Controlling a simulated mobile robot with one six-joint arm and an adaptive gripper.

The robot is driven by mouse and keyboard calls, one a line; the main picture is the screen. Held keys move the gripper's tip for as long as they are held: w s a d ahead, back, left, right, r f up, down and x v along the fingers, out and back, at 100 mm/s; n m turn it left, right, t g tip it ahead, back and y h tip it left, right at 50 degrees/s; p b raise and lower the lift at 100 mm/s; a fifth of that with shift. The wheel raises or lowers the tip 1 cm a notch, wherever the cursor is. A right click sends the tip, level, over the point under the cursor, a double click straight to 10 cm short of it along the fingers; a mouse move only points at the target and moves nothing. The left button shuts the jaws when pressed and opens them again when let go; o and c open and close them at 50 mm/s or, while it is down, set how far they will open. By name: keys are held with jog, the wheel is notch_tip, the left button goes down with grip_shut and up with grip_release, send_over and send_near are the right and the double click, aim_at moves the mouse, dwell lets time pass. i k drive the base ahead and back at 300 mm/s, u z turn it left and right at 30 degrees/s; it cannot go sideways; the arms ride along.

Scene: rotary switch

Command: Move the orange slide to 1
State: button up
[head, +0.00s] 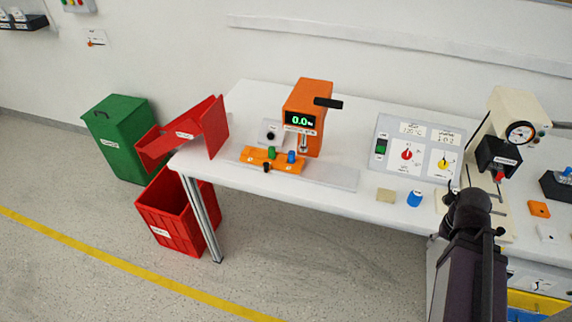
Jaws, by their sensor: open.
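An orange slide-like plate (257,162) lies on a long pale grey rail (335,178) on the white table, in front of an orange machine (305,105) with a digital display. A green knob, a blue knob and a black knob stand on or at the plate. Its markings are too small to read, so its position setting cannot be told. My dark arm rises at the lower right, well apart from the plate. Its visible end is a rounded joint. No gripper fingers can be made out.
A red chute (188,134) sits at the table's left end, above a red crate (172,215). A control panel (422,135) with red and yellow rotary knobs stands right of the orange machine. A blue cylinder (414,198) and a tan block (386,195) lie near the front edge.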

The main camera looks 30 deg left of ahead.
aim_at(252, 155)
jog(key=z, duration=0.2)
jog(key=k, duration=1.4)
jog(key=u, duration=1.1)
jog(key=i, duration=0.9)
jog(key=z, duration=0.05)
